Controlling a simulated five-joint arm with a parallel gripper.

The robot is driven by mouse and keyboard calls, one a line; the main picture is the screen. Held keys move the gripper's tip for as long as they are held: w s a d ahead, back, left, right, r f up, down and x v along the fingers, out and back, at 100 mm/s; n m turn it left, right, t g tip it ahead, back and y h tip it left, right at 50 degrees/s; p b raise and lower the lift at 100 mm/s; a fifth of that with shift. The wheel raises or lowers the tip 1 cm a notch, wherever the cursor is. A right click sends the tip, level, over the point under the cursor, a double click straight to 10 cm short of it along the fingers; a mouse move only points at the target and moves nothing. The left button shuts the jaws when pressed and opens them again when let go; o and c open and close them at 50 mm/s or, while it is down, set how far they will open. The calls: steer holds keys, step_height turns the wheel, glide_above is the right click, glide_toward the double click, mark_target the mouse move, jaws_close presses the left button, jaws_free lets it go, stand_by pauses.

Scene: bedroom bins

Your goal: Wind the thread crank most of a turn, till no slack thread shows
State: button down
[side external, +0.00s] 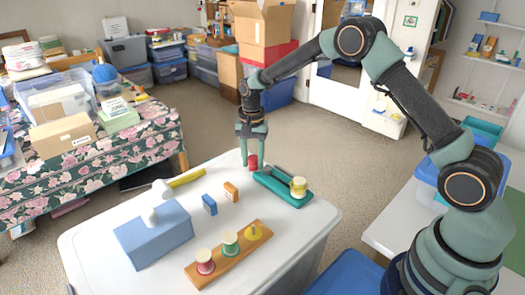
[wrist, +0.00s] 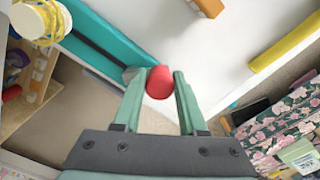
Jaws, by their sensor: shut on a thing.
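A teal base (side external: 282,188) lies near the table's far right edge, with a pale yellow thread spool (side external: 299,186) standing at its near end. In the wrist view the base (wrist: 106,38) runs along the upper left and the spool (wrist: 38,20) is at the top left corner. A red knob (side external: 252,161), likely the crank's handle, stands at the base's far end. My gripper (side external: 252,158) points down and is shut on the red knob (wrist: 160,82), which sits between both fingertips. The crank arm is mostly hidden. I cannot tell how much thread is slack.
A blue box (side external: 153,235), a small blue block (side external: 209,204), an orange block (side external: 231,191) and a yellow-handled tool (side external: 187,178) lie to the left. White tabletop is clear between them.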

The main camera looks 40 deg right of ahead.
mark_target(253, 158)
steer(key=shift+w+r, duration=0.1)
steer(key=shift+r, duration=0.05)
steer(key=shift+c, duration=2.3)
jaws_free()
step_height(253, 158, up, 12)
